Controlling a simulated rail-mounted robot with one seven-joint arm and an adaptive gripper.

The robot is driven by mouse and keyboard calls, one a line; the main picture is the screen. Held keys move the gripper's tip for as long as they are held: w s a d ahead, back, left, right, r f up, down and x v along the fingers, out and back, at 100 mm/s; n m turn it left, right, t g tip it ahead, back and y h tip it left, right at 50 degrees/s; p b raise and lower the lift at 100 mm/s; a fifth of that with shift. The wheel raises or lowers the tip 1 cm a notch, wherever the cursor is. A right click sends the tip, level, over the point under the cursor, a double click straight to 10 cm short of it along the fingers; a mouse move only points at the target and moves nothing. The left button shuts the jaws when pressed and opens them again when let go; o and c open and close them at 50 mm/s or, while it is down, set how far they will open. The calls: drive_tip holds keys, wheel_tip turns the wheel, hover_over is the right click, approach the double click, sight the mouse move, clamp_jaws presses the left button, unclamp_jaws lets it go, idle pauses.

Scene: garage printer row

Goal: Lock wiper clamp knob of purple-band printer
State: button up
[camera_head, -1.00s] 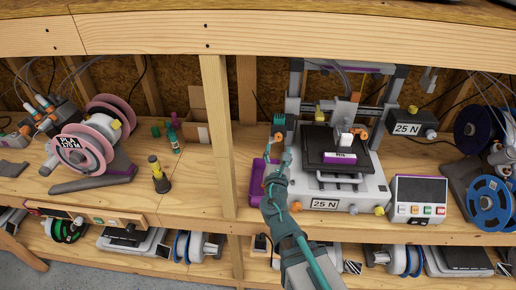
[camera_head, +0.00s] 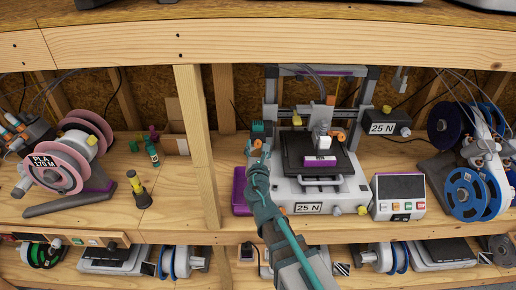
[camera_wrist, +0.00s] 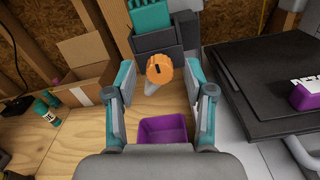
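The purple-band printer (camera_head: 320,190) stands right of the wooden post, with a purple strip on its top bar. At its left side is a teal wiper brush (camera_head: 258,129) in a dark holder; the brush also shows at the top of the wrist view (camera_wrist: 151,14). The orange wiper clamp knob (camera_wrist: 175,68) has a dark slot mark and sits just below the holder. My gripper (camera_wrist: 160,84) is open, with one finger on each side of the knob in the picture. Contact with the knob is not visible. In the head view my gripper (camera_head: 257,155) is partly hidden by my arm.
A purple bin (camera_wrist: 168,133) lies below the knob, left of the printer. The black print bed (camera_wrist: 270,75) is close on the right. A cardboard box (camera_wrist: 80,70) and green bottles (camera_wrist: 45,105) stand left. A control box (camera_head: 400,194) stands right of the printer.

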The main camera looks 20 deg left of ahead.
clamp_jaws()
drive_tip(key=shift+b, duration=0.35)
drive_tip(key=m+b, duration=0.2)
drive_tip(key=b, duration=0.1)
drive_tip(key=shift+f+m, duration=0.25)
drive_tip(key=shift+m, duration=0.15)
drive_tip(key=m+b, duration=0.6)
drive_tip(key=shift+a+b, duration=0.1)
drive_tip(key=shift+b, duration=0.25)
drive_tip(key=m+b, duration=0.4)
drive_tip(key=b, duration=0.1)
drive_tip(key=shift+m, duration=0.4)
drive_tip(key=m+b, duration=0.3)
drive_tip(key=shift+r, duration=0.15)
drive_tip(key=shift+r+m+b, duration=0.15)
drive_tip(key=shift+m+b, duration=0.55)
drive_tip(key=shift+b, duration=0.1)
